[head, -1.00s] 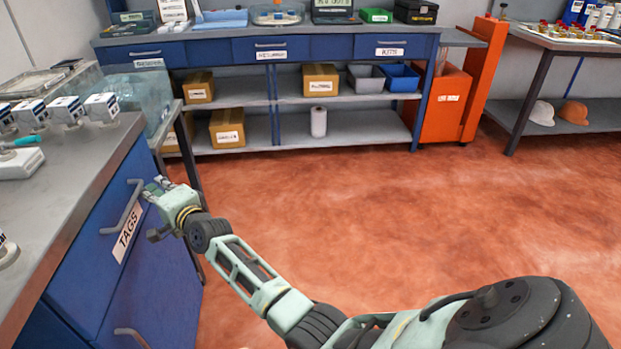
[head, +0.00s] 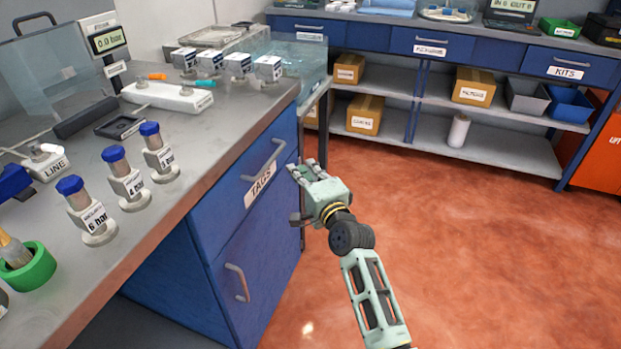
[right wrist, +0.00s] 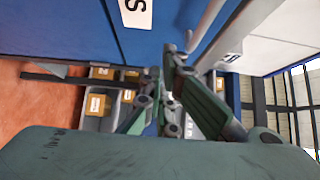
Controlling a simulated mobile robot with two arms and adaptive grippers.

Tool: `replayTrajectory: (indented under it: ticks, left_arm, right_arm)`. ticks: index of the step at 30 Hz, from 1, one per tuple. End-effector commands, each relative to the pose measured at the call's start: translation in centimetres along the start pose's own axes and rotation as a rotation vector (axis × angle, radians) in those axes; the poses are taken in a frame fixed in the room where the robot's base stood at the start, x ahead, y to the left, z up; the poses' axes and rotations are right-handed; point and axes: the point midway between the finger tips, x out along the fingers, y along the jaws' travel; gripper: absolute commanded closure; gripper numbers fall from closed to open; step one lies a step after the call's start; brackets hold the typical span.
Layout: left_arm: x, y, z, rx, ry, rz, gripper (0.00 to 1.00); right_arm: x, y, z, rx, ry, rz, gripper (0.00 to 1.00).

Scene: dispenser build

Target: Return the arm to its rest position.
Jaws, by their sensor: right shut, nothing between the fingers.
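My right gripper (head: 309,172) is shut and empty. It hangs just to the right of the blue drawer cabinet, close to the handle (head: 265,160) of the drawer labelled TAGS (head: 225,192). I cannot tell whether it touches the handle. In the right wrist view the gripper's fingers (right wrist: 160,85) come together in front of the blue drawer front (right wrist: 165,45). The drawer looks closed. My right arm reaches in from the bottom of the head view. My left gripper is not in view.
The grey bench top (head: 195,140) at left holds several blue-capped fittings (head: 127,180), a green ring (head: 28,268) and a pressure display (head: 103,38). A long blue workbench (head: 390,40) with shelves stands at the back. The red floor (head: 450,240) at right is clear.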

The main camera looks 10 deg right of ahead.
Motion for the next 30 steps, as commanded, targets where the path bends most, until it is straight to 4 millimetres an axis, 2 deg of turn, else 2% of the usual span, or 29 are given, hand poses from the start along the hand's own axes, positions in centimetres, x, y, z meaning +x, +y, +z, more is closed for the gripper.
replayTrajectory:
  ticks: [3,6,12,14,16,17,20,21,23,24,26,27,29,30]
  left_arm:
    - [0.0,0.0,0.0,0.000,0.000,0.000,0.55]
    - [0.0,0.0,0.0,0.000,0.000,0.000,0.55]
    - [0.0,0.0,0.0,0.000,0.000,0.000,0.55]
    - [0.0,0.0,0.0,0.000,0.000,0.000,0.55]
    - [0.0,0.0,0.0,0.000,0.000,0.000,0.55]
    - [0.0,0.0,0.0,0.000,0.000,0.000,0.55]
    - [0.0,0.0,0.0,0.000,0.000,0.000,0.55]
    - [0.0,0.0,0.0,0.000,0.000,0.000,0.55]
    - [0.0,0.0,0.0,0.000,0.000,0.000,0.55]
    - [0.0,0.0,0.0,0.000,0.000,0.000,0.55]
    - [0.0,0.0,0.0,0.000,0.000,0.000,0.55]
    - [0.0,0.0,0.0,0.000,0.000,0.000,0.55]
    - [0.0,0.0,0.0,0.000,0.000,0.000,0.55]
    - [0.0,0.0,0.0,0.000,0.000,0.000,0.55]
  right_arm:
    - [-1.9,0.1,-0.1,0.000,0.002,0.001,1.00]
    - [-2.9,0.1,-0.1,0.000,0.002,0.000,1.00]
    - [-3.6,0.1,-0.1,-0.003,0.001,0.003,1.00]
    - [-3.8,0.9,0.0,-0.018,-0.002,0.019,1.00]
    - [-4.3,2.8,0.2,-0.066,-0.012,0.061,1.00]
    - [-4.7,4.1,0.4,-0.095,-0.020,0.090,1.00]
    - [-6.9,9.8,1.2,-0.239,-0.065,0.216,1.00]
    - [-8.2,12.5,1.6,-0.309,-0.092,0.276,1.00]
    - [-10.4,16.6,2.0,-0.418,-0.140,0.368,1.00]
    - [-12.1,19.2,2.3,-0.488,-0.177,0.428,1.00]
    - [-14.8,22.9,2.7,-0.591,-0.237,0.513,1.00]
    - [-16.8,25.3,2.8,-0.657,-0.281,0.568,1.00]
    - [-19.9,28.7,3.1,-0.754,-0.355,0.649,1.00]
    - [-22.2,30.9,3.2,-0.816,-0.408,0.700,1.00]
